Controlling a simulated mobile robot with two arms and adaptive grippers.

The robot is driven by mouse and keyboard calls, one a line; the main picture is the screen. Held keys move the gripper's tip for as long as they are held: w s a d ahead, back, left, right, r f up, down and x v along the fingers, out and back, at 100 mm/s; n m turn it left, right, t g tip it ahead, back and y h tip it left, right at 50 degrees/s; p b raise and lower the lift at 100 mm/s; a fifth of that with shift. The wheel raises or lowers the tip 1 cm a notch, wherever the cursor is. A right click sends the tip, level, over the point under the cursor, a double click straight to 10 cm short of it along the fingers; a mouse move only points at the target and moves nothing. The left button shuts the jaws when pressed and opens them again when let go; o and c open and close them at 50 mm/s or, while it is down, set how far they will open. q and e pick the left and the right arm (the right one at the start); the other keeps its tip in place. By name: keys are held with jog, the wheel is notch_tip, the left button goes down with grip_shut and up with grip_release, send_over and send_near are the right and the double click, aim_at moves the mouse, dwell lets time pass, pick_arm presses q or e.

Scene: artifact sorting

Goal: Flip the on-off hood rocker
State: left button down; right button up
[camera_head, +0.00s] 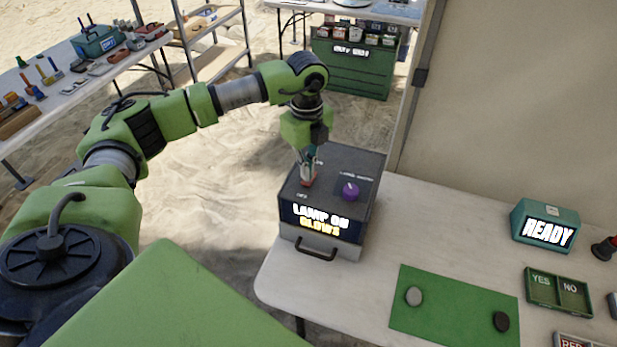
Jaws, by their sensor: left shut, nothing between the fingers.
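The hood is a dark grey box (368,172) on the left end of the white table. Its front display reads "LAMP ON" and "GLOWS", and a handle is below it. A purple knob (350,191) is on its top. A small red rocker (310,181) is on the top left of the box. My left gripper (308,178) is shut and empty, pointing down with its fingertips at the rocker and partly hiding it. I cannot tell which way the rocker is tilted. My right gripper is not in view.
A green mat (450,318) with a light stone (414,296) and a dark stone (501,321) lies on the white table (300,278). A "READY" box (545,226) and a YES/NO tray (558,291) are at the right. A tan wall (510,90) rises behind.

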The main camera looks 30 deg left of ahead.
pick_arm(q)
jog(key=shift+f+b, duration=0.45)
jog(key=shift+f, duration=0.3)
jog(key=shift+r, duration=0.1)
jog(key=shift+r+p, duration=2.4)
jog(key=shift+r, duration=1.1)
